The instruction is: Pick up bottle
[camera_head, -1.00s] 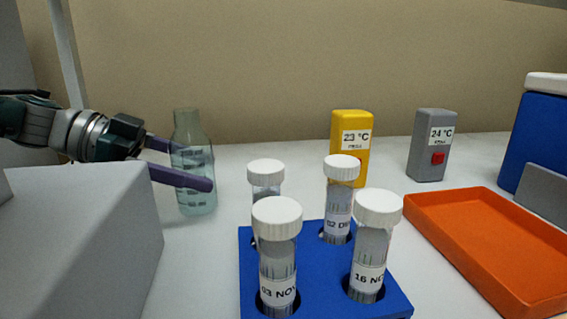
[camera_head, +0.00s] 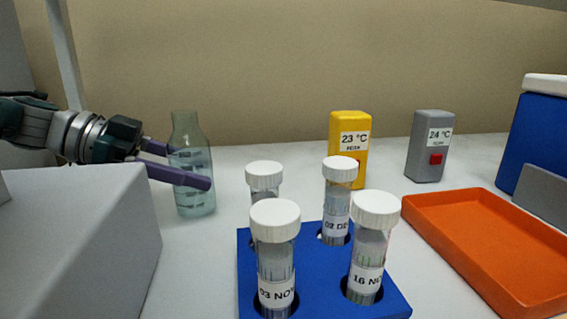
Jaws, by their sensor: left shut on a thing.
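The bottle (camera_head: 192,196) is clear greenish glass with a narrower neck and markings on its side. It stands upright on the white bench at the left in the head view. My left gripper (camera_head: 196,166) comes in from the left and is shut on the bottle at mid-height. One purple finger passes across the front of the bottle and the other lies partly behind it. The bottle's base appears to be at the bench surface; I cannot tell whether it touches. My right gripper is not in view.
A blue rack (camera_head: 322,277) holds several white-capped vials right of the bottle. A grey block (camera_head: 80,245) stands at the front left, below my arm. Behind are a yellow device (camera_head: 350,126) and a grey device (camera_head: 425,156). An orange tray (camera_head: 490,248) lies at the right.

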